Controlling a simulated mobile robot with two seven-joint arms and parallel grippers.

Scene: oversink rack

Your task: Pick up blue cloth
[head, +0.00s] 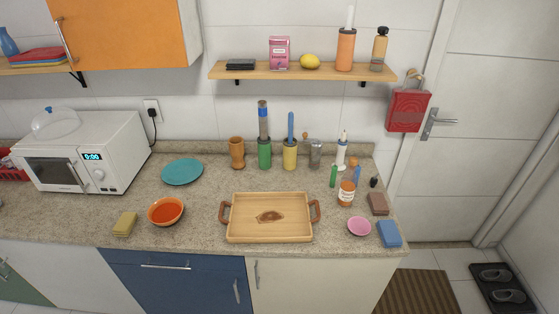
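A blue, folded-looking piece (389,233), which looks like the blue cloth, lies at the front right corner of the counter in the head view. It is small, so I cannot be sure whether it is cloth or sponge. On the upper left shelf, a flat folded stack (38,56) shows red with some blue at its edge. Neither of my grippers is in view, and nothing touches the blue piece from above.
The counter (200,225) holds a wooden tray (290,233), an orange bowl (166,212), a pink bowl (359,227) left of the blue piece, a brown block (378,204) behind it and a labelled jar (346,193). A wall shelf (225,71) hangs above. The counter's right end is close by.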

